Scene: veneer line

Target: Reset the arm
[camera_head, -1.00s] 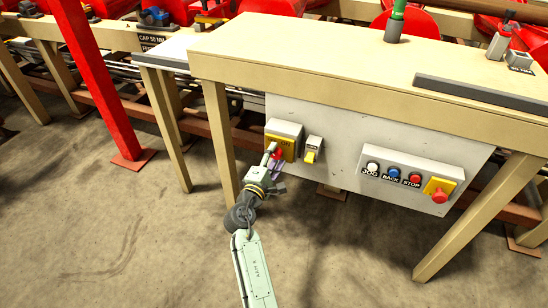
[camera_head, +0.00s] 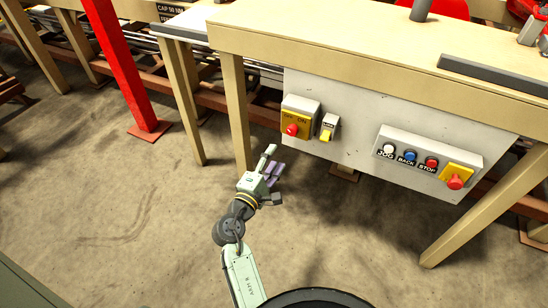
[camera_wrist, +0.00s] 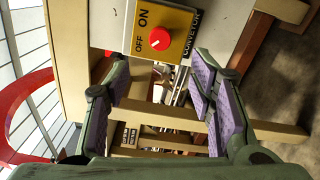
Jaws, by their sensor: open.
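My gripper (camera_head: 272,166) is open and empty, below and a little left of the grey control panel (camera_head: 345,115) under the bench. It stands apart from the yellow switch box with a red rotary knob (camera_head: 291,129) marked ON and OFF. In the wrist view, my gripper (camera_wrist: 163,85) shows its two purple-padded fingers spread wide. The red knob (camera_wrist: 159,39) is beyond the fingertips, with nothing between the fingers touching them.
A small yellow switch (camera_head: 327,134) sits right of the knob. A button box (camera_head: 425,157) and a red emergency button (camera_head: 455,182) are further right. A wooden bench leg (camera_head: 237,115) stands close behind my gripper. Open concrete floor (camera_head: 120,215) lies to the left.

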